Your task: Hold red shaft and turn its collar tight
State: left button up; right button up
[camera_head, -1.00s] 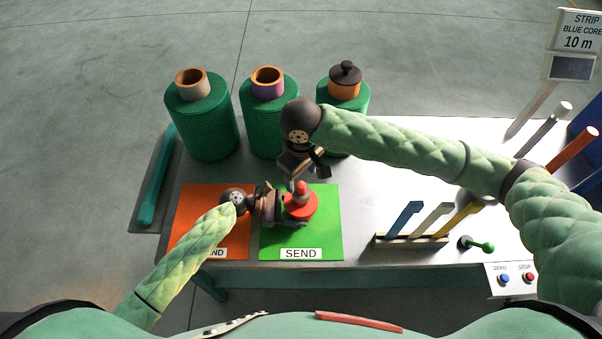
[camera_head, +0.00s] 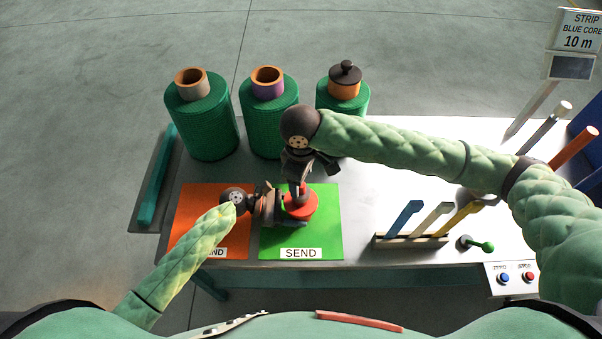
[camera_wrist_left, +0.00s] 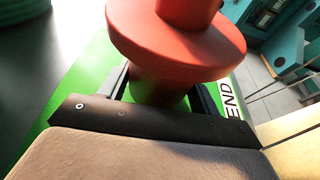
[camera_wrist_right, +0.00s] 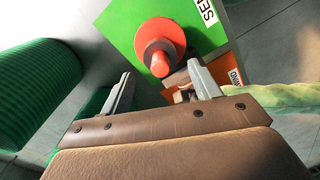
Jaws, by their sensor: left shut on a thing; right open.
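The red shaft (camera_head: 300,206) with a wide red flange stands upright over the green SEND mat (camera_head: 325,235). My left gripper (camera_head: 279,208) is shut on the red shaft below its flange, which the left wrist view (camera_wrist_left: 180,50) shows close up. In the right wrist view the red shaft (camera_wrist_right: 160,62) shows end-on, with a dark ring, likely the collar (camera_wrist_right: 153,50), around it above the flange. My right gripper (camera_wrist_right: 162,92) is open, above the shaft's top, with the shaft tip between and beyond its fingers. I cannot tell whether it touches the shaft.
Green net rolls (camera_head: 203,125) stand at the back, one with a dark knobbed plug (camera_head: 345,73). An orange mat (camera_head: 195,222) lies left of the green one. A rack (camera_head: 410,240) with coloured strips and a green-knobbed lever (camera_head: 485,246) stand to the right. The table between is clear.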

aim_at(301, 192)
jog(key=shift+f, duration=1.65)
jog(key=shift+s+a+f, duration=0.15)
jog(key=shift+f, duration=1.6)
jog(key=shift+s, duration=0.15)
grip_shut()
pick_arm(q)
jog(key=shift+f, duration=0.2)
pick_arm(e)
jog(key=shift+w+f+m, duration=0.15)
jog(key=shift+w+m, duration=0.05)
jog(key=shift+m, duration=0.9)
grip_release()
jog(key=shift+s, duration=0.1)
